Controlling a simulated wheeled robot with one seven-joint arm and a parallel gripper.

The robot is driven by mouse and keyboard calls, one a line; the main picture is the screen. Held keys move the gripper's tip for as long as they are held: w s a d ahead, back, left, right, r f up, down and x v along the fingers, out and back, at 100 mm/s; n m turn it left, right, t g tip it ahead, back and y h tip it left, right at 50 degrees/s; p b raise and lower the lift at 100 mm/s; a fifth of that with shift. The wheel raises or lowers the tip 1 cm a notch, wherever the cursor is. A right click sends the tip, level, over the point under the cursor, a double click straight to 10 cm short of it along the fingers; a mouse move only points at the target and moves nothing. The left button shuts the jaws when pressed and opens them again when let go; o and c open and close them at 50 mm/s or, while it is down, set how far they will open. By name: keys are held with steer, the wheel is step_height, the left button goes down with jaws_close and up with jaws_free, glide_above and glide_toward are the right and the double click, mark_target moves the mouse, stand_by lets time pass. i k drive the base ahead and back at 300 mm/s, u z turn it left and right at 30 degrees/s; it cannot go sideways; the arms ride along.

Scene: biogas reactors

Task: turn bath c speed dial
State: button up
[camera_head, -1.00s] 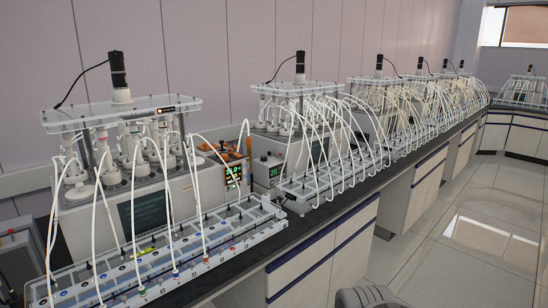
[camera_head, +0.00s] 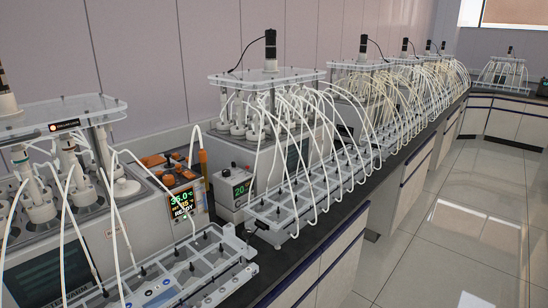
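Several reactor baths stand in a row along a dark bench. The nearest bath (camera_head: 150,235) is cut off at the left edge; its lit display (camera_head: 182,204) shows a temperature and the word READY. I cannot read which bath is C, and no speed dial can be made out clearly at this size. White tubes cover much of the bath fronts. My gripper is not in view.
White racks, such as the near rack (camera_head: 215,268) and the second rack (camera_head: 335,192), line the bench front (camera_head: 285,272). Orange items (camera_head: 160,162) sit behind the nearest bath's display. The tiled floor (camera_head: 445,235) at the right is open.

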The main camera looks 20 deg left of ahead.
mark_target(225, 173)
steer(key=i, duration=0.85)
steer(key=u, duration=0.9)
steer(key=i, duration=0.65)
steer(key=u, duration=0.7)
